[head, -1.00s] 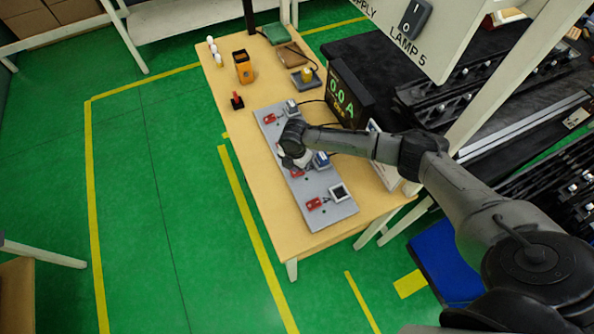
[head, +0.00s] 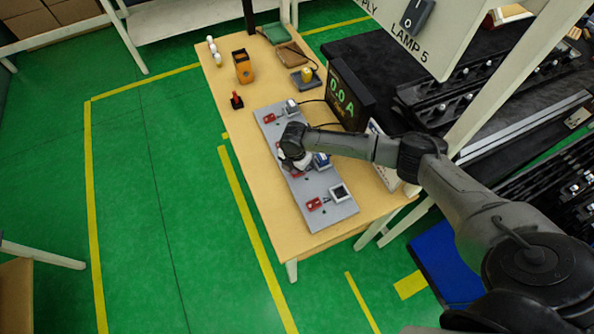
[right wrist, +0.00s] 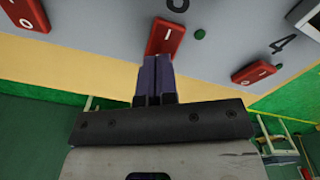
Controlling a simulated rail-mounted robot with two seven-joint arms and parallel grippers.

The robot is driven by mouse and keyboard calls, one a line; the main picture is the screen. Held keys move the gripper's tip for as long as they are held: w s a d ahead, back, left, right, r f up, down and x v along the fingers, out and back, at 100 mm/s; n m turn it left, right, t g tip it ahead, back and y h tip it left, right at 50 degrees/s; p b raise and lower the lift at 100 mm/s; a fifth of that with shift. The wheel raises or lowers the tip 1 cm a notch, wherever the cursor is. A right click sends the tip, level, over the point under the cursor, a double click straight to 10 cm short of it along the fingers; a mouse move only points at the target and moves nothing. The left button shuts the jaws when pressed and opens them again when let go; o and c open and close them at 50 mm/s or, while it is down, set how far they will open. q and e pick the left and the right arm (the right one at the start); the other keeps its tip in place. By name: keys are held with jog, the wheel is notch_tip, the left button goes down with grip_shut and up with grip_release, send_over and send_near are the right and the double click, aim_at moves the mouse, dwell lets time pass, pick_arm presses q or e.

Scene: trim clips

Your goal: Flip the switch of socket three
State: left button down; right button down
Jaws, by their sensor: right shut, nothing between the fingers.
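The grey socket panel (head: 316,186) lies on the wooden table, with red rocker switches along its left side. My right gripper (head: 295,163) is low over the middle of the panel, mostly hidden by its own wrist. In the right wrist view, the shut, empty fingers (right wrist: 155,75) overlap the near end of a red switch (right wrist: 165,38). I cannot tell whether they touch it. A dark green dot (right wrist: 199,34) sits beside that switch. The switch to its right (right wrist: 255,72) is beside the number 4. Another red switch (right wrist: 25,14) is at upper left. My left gripper is not in view.
A black display (head: 347,97) reading 0.0 A stands behind the panel. An orange device (head: 243,66), a red-topped black object (head: 236,100) and a yellow button (head: 306,75) are farther back. A lamp sign (head: 420,35) hangs at upper right.

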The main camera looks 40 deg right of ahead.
jog(key=shift+f, duration=0.4)
jog(key=shift+f+b, duration=0.3)
jog(key=shift+b, duration=0.1)
jog(key=shift+r, duration=0.1)
notch_tip(320, 180, up, 4)
jog(key=p, duration=0.4)
jog(key=shift+f, duration=0.25)
notch_tip(320, 180, up, 3)
jog(key=shift+f+p, duration=0.2)
jog(key=shift+p, duration=1)
jog(key=shift+r+p, duration=0.4)
